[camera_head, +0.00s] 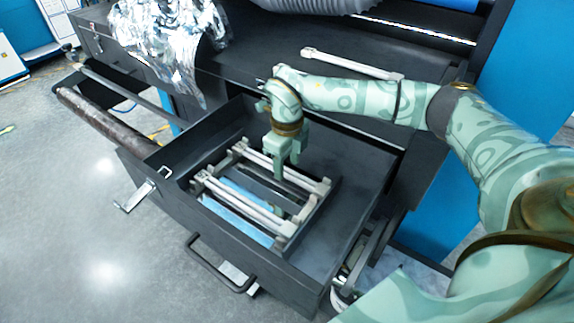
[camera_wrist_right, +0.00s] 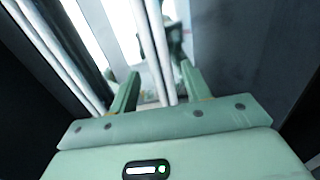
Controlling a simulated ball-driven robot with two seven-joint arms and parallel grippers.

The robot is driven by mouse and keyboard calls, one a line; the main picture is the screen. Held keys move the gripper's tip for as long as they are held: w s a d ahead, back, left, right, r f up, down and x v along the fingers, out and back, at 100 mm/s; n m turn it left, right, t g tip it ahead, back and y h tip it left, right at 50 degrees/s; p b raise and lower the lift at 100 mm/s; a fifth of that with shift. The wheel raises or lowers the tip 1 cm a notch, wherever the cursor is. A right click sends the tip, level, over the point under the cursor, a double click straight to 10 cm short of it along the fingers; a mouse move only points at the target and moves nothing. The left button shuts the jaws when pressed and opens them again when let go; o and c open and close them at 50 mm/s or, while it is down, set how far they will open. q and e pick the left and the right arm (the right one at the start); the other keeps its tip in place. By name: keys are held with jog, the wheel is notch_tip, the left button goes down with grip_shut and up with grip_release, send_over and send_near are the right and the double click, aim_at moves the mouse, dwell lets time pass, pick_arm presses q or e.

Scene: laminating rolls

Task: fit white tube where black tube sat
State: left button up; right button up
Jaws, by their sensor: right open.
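A rack of white tubes (camera_head: 243,207) lies inside the open black drawer (camera_head: 345,215). More white tube shows along the rack's far side, partly behind my right gripper (camera_head: 288,168). That gripper points down over the rack, open. In the right wrist view its two fingers (camera_wrist_right: 157,85) stand apart, with a white tube (camera_wrist_right: 152,45) running between them in the picture; I cannot tell if they touch it. Another white tube (camera_head: 350,64) lies on the black machine top. A dark, brownish roll (camera_head: 100,118) sits at the left side; no clearly black tube can be made out. My left gripper is out of view.
Crumpled silver foil (camera_head: 175,35) hangs over the machine's left part. The drawer has a front handle (camera_head: 220,268) and high walls around the rack. A blue panel (camera_head: 425,232) stands to the right. The grey floor at left is mostly clear.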

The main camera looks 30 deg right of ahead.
aim_at(287, 171)
notch_tip(287, 171, up, 11)
jog(key=shift+f, duration=0.2)
dwell(1.2)
